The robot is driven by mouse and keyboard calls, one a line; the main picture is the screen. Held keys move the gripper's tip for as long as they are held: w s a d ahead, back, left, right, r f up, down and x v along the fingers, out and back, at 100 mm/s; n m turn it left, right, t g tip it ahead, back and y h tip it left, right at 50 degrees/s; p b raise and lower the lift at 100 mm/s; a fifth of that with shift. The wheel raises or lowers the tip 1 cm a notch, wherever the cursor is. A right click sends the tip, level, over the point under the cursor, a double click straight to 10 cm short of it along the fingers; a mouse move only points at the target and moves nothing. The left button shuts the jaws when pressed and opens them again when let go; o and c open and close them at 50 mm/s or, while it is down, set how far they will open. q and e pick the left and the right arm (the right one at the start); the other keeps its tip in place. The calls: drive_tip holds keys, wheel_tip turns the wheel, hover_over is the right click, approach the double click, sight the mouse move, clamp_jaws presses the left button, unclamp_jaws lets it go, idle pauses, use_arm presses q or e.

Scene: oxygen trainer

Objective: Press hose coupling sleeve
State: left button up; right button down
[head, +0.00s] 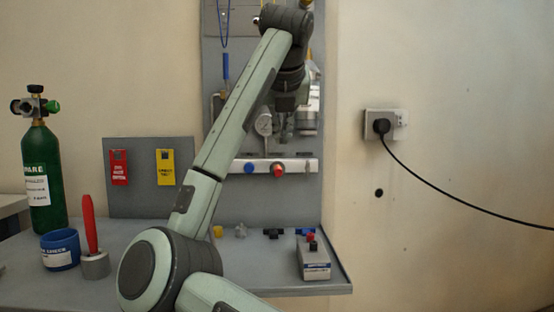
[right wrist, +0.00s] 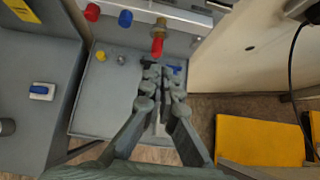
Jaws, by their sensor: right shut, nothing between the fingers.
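A red-ended fitting (head: 277,168) with a brass collar sits on the pale manifold bar, right of a blue fitting (head: 249,168). The right wrist view shows the brass and red fitting (right wrist: 158,40) more clearly, and the blue fitting (right wrist: 125,18) to its left. I cannot tell the sleeve apart from the rest of the fitting. My right gripper (head: 284,132) hangs in front of the panel, above the bar. In the right wrist view my right gripper (right wrist: 161,72) is shut and empty, its tips just below the red end in the picture. My left gripper is not in view.
The grey bench (head: 200,285) holds a small grey box (head: 313,262), a blue cup (head: 60,250) and a red-handled tool (head: 90,228). A green cylinder (head: 42,180) stands at left. A cable runs from the wall socket (head: 385,124). A yellow object (right wrist: 260,140) lies low at right.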

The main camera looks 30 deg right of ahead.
sight(278, 168)
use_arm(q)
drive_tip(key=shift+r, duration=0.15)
use_arm(e)
drive_tip(key=shift+a+r, duration=0.2)
drive_tip(key=shift+a, duration=0.05)
drive_tip(key=shift+f, duration=0.1)
drive_tip(key=x, duration=1)
drive_tip(key=shift+w+f, duration=0.1)
drive_tip(key=shift+w, duration=0.05)
drive_tip(key=w+d, duration=0.1)
drive_tip(key=w, duration=0.1)
drive_tip(key=shift+w+d, duration=0.4)
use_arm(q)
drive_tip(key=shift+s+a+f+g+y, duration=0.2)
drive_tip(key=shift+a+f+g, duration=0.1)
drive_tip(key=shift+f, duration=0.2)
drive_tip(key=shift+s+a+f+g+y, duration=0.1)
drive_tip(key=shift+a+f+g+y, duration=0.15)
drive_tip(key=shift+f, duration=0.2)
use_arm(e)
drive_tip(key=shift+w+d, duration=0.1)
drive_tip(key=shift+w, duration=0.15)
use_arm(q)
drive_tip(key=shift+p, duration=0.3)
use_arm(e)
drive_tip(key=shift+r, duration=0.2)
